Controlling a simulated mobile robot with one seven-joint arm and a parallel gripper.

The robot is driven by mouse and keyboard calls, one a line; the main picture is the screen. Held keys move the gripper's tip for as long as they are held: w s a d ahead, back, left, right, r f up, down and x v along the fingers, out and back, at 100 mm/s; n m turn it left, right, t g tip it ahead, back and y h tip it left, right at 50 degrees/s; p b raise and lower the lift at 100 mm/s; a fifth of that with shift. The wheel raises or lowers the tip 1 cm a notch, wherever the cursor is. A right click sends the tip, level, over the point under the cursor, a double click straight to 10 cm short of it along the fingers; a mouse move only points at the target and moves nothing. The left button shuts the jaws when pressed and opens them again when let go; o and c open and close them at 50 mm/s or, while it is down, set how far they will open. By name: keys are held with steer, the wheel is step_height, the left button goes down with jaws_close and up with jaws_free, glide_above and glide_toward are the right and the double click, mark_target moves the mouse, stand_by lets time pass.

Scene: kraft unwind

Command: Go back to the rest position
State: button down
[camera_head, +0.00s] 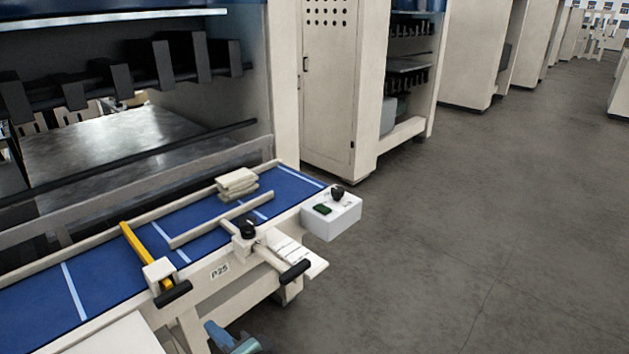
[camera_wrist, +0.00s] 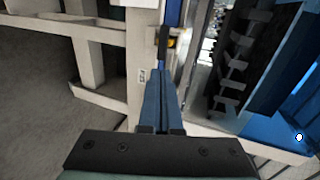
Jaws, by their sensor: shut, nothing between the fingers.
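My gripper (camera_wrist: 162,98) shows in the wrist view, its blue fingers shut together with nothing between them. The fingers point toward the side of the conveyor frame. In the head view a blue part of my arm (camera_head: 232,340) shows at the bottom edge, in front of the conveyor; whether it is the gripper cannot be told there.
A blue belt conveyor (camera_head: 90,277) runs along a large press (camera_head: 100,140). Open grey floor (camera_head: 480,220) lies to the right, with cabinets behind.

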steer(key=w+d+r+n+t+h, duration=0.1)
steer(key=w+d+r+n+t, duration=0.15)
steer(key=r, duration=0.65)
steer(key=w+d+r+n+t+h, duration=0.1)
steer(key=d+r+t+h, duration=0.2)
steer(key=r, duration=0.5)
steer(key=w+d+r+n+t, duration=0.1)
steer(key=d+r+n+t, duration=0.2)
steer(key=r, duration=0.6)
steer(key=s+d+r+t+h, duration=0.2)
steer(key=s+r, duration=0.3)
steer(key=r, duration=0.3)
steer(key=s+d+r+t+h, duration=0.3)
steer(key=s+d+r+t, duration=0.1)
steer(key=r, duration=0.3)
steer(key=s+d+r+t+h, duration=0.2)
steer(key=s+d+r+t, duration=0.1)
steer(key=r, duration=0.5)
steer(key=s+d+n, duration=0.1)
steer(key=s, duration=0.1)
steer(key=shift+s+d+r+t, duration=0.35)
steer(key=shift+s+d, duration=0.05)
